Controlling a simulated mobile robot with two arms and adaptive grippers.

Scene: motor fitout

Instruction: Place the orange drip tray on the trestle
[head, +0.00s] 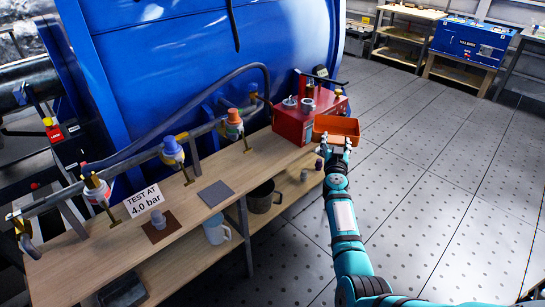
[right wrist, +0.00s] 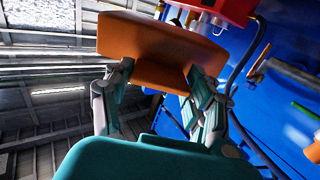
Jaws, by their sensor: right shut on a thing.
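The orange drip tray (head: 338,125) is in my right gripper (head: 338,146), beside the red box at the far end of the wooden bench. It looks held by its near side, in the air. In the right wrist view, the tray (right wrist: 160,38) spans both fingers of the right gripper (right wrist: 160,78), which are shut on it. The wooden bench (head: 105,250), with a lower shelf, may be the trestle; other wooden stands are at the back right. I cannot tell which one is meant. My left gripper is not in view.
The red box (head: 295,122) carries small fittings. A pipe with several valves (head: 172,150) runs above the bench. A grey mat (head: 215,193), a brown mat (head: 160,228) and a sign (head: 143,199) are on the bench. The floor (head: 430,190) on the right is clear.

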